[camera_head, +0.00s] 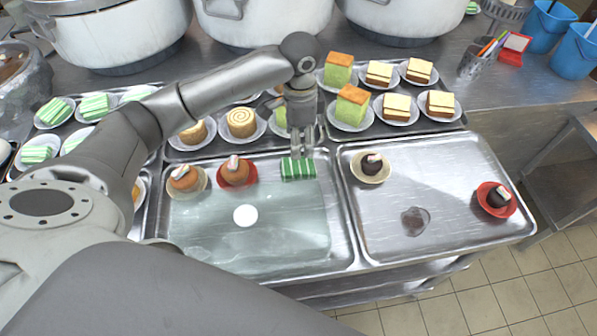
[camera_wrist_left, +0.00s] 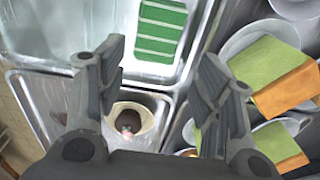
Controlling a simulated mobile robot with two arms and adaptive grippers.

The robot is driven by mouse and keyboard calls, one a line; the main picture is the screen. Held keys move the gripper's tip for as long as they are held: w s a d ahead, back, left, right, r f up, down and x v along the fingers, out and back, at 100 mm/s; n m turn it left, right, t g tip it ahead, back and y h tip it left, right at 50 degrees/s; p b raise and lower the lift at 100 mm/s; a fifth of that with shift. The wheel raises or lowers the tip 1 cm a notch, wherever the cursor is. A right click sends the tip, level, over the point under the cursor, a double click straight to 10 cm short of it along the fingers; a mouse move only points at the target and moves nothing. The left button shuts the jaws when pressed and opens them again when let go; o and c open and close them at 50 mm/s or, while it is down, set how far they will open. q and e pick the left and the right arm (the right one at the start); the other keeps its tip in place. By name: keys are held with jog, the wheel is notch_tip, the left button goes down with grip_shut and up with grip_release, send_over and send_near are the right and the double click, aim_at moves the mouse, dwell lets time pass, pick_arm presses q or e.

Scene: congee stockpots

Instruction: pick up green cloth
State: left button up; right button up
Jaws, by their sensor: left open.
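The green cloth (camera_head: 298,169), folded and with white stripes, lies at the back right of the left metal tray (camera_head: 300,245). In the left wrist view the green cloth (camera_wrist_left: 160,30) shows at the top, beyond the fingertips and between their lines. My left gripper (camera_head: 302,153) points down just behind the cloth in the head view, with its fingertips close to the cloth's back edge. In the left wrist view my left gripper (camera_wrist_left: 160,70) is open with nothing between its fingers. I cannot tell whether a finger touches the cloth. My right gripper is not in view.
A right metal tray (camera_head: 440,225) holds two dark cakes (camera_head: 371,164). Plates of cake slices (camera_head: 350,107) crowd behind the gripper. Large pots (camera_head: 110,40) stand at the back.

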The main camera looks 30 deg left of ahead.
pick_arm(q)
send_over(298, 165)
notch_tip(298, 165, down, 5)
jog(key=shift+w+d+r, duration=0.1)
jog(key=shift+w, duration=0.05)
jog(key=shift+f+p, duration=0.4)
jog(key=shift+f, duration=0.2)
notch_tip(298, 165, down, 4)
jog(key=shift+f+p, duration=0.15)
jog(key=shift+p, duration=0.3)
jog(key=shift+f, duration=0.2)
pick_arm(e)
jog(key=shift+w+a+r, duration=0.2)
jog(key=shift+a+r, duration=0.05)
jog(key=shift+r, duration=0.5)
pick_arm(q)
jog(key=c, duration=0.7)
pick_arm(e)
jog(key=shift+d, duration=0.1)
